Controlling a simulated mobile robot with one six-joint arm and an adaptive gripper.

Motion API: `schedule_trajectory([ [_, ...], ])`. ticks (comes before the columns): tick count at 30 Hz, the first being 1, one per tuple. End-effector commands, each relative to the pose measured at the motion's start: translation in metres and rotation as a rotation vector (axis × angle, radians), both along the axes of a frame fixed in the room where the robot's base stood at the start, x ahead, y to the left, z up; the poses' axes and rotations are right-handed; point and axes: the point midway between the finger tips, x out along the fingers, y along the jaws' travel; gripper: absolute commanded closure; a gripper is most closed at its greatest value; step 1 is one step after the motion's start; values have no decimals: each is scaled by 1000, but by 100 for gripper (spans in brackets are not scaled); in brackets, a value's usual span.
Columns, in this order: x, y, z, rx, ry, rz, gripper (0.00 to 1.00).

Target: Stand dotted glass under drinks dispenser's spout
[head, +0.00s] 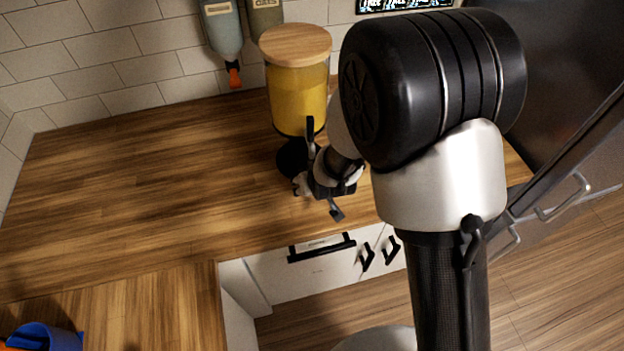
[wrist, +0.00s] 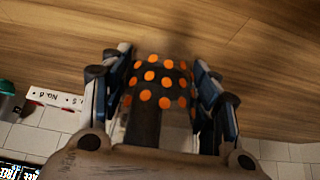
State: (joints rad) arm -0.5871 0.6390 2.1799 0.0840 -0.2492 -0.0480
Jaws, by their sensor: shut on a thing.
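The dotted glass (wrist: 160,84), dark with orange dots, is between the two fingers of my gripper (wrist: 162,62) in the wrist view. The gripper is shut on it. In the head view my gripper (head: 322,178) is over the counter, just in front of the drinks dispenser (head: 297,92), which has a yellow filling and a round wooden lid. A black round part (head: 291,158) shows below the dispenser, left of the gripper; I cannot tell whether it is the dispenser's base. The spout is not clearly visible, and the glass cannot be made out in the head view.
The wooden counter (head: 150,170) is clear to the left. Two hanging bottles (head: 223,35) are on the tiled wall left of the dispenser. A blue object (head: 45,337) is at the bottom left. White drawers (head: 315,270) with black handles are below the counter's front edge.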

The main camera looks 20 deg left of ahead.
Motion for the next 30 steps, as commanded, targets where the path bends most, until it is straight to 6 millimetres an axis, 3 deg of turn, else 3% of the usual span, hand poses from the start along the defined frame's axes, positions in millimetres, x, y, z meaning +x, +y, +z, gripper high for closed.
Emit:
schedule_trajectory([
  [1, -5, 0, -13, -1, 1, 2, 75],
  [3, -8, 0, -19, 0, 1, 4, 75],
  [14, -8, 0, -21, 0, -1, 2, 75],
  [15, -8, 0, -20, 0, 0, 2, 43],
  [24, -8, 0, -20, 0, 0, 2, 23],
  [30, -8, 0, -20, 0, 0, 2, 23],
])
